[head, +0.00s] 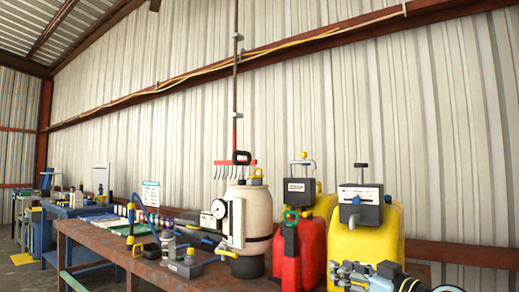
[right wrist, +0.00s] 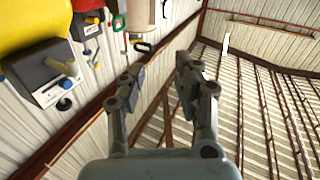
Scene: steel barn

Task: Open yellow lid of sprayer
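A cream sprayer tank (head: 258,215) stands upright on the brown bench, with a dial on its left side and a black handle on top. A small yellow lid (head: 257,178) sits on its top and looks closed. The tank also shows partly in the right wrist view (right wrist: 139,14), at the top edge. My right gripper (head: 341,275) is at the lower right of the head view, in front of the yellow container and apart from the sprayer. The right wrist view shows its two fingers (right wrist: 157,80) spread with nothing between them. My left gripper is not in view.
A red can (head: 302,255) and yellow containers (head: 365,238) with grey boxes stand right of the sprayer. Tools and a blue-handled device (head: 187,265) crowd the brown bench (head: 100,236) to its left. A corrugated wall rises behind.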

